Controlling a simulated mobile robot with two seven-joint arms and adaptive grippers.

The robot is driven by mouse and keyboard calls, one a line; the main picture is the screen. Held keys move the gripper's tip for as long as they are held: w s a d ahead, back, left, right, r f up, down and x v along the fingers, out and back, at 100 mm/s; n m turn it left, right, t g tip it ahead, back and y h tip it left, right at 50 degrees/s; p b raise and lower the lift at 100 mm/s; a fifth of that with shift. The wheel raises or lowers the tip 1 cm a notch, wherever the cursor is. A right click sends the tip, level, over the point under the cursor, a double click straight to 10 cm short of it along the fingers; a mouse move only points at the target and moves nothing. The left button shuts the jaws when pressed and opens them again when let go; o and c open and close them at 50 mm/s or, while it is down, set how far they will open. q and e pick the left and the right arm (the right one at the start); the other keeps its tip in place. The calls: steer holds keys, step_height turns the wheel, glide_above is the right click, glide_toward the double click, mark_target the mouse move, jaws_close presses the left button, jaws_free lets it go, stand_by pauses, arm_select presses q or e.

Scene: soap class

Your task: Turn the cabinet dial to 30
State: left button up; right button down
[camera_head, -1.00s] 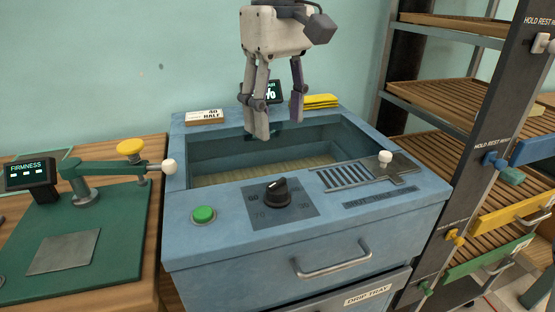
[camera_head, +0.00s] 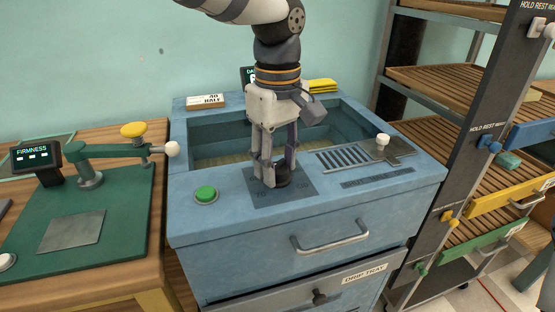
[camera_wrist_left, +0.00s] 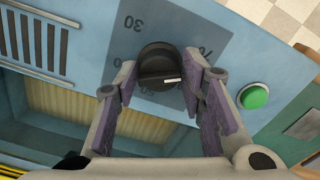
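The black cabinet dial (camera_head: 283,180) sits on a dark grey printed plate (camera_head: 302,192) on top of the blue cabinet. In the left wrist view the dial (camera_wrist_left: 157,64) shows a white pointer mark at its right side, away from the 30 label (camera_wrist_left: 132,22), which reads upside down at upper left. My left gripper (camera_head: 268,178) is lowered over the dial, its fingers apart on either side of it. In the wrist view the fingers (camera_wrist_left: 158,78) straddle the dial closely; I cannot tell whether they touch it. My right gripper is out of view.
A green button (camera_head: 206,194) lies left of the dial plate. A slotted vent (camera_head: 345,157) and white knob (camera_head: 382,141) lie to the right. The open basin (camera_head: 210,135) is behind. A firmness tester (camera_head: 90,165) stands on the left table, and a shelf rack (camera_head: 440,90) at right.

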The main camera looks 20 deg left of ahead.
arm_select(q)
steer(key=c, duration=0.5)
